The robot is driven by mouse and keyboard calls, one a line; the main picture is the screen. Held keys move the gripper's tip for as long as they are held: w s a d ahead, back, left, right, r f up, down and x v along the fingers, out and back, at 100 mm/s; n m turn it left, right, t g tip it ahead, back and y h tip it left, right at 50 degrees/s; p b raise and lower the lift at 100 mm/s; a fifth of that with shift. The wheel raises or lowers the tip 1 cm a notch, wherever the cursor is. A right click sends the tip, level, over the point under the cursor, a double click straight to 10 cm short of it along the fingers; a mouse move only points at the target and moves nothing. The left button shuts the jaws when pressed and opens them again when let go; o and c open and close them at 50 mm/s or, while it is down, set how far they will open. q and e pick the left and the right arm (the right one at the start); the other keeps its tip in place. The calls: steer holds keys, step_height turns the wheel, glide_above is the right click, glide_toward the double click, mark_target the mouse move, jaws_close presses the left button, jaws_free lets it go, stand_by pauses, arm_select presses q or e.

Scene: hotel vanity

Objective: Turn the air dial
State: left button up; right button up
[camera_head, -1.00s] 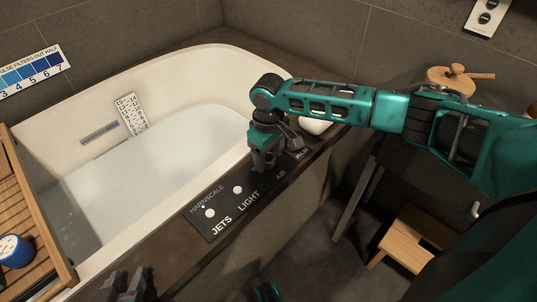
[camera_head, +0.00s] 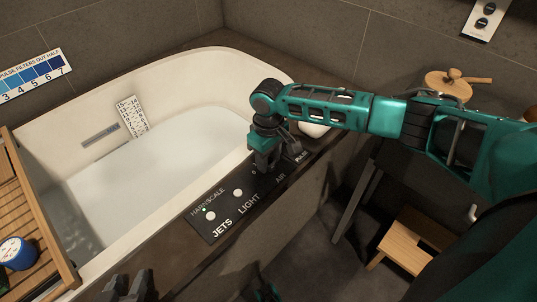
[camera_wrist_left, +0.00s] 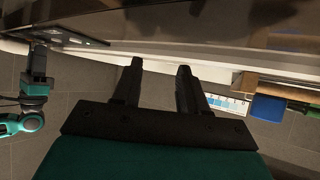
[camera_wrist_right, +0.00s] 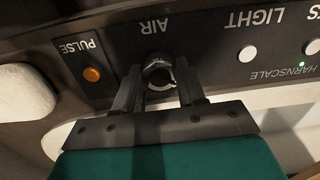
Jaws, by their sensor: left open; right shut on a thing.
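The air dial (camera_wrist_right: 157,66) is a dark round knob with a light rim, below the AIR label on the black control panel (camera_wrist_right: 205,45). My right gripper (camera_wrist_right: 157,82) is shut on it, with one finger on each side of the knob. In the head view the right gripper (camera_head: 264,164) points down at the panel and hides the dial. My left gripper (camera_head: 130,286) is at the bottom edge of the head view, open and empty. Its two spread fingers also show in the left wrist view (camera_wrist_left: 160,68), away from the panel.
White JETS (camera_head: 210,215) and LIGHT (camera_head: 238,193) buttons and a lit green light (camera_head: 204,209) are on the panel. An orange PULSE button (camera_wrist_right: 92,74) sits beside the dial. The water-filled tub (camera_head: 150,75) lies behind; a wooden stool (camera_head: 420,238) stands right.

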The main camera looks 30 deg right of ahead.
arm_select(q)
steer(key=shift+s+a+r+p, duration=0.1)
steer(key=shift+a+r+p, duration=0.05)
steer(key=shift+r+p, duration=0.45)
arm_select(e)
steer(key=shift+r, duration=0.3)
steer(key=m+p, duration=0.4)
steer(key=p, duration=0.3)
steer(key=shift+m, duration=0.3)
steer(key=shift+f+m+p, duration=0.1)
steer(key=shift+m+p, duration=0.3)
steer(key=shift+p, duration=0.15)
steer(key=shift+m+p, duration=0.45)
steer(key=shift+m, duration=0.05)
arm_select(q)
step_height(320, 180, up, 7)
steer(key=a, duration=0.1)
steer(key=shift+s+a+r+y+p, duration=0.2)
steer(key=shift+s+a+y+p, duration=0.15)
steer(key=shift+s+y, duration=0.05)
arm_select(e)
steer(key=shift+f+m, duration=0.15)
steer(key=shift+m, duration=0.35)
arm_select(q)
steer(key=shift+f, duration=0.15)
arm_select(e)
steer(key=o, duration=1)
steer(key=shift+o, duration=0.3)
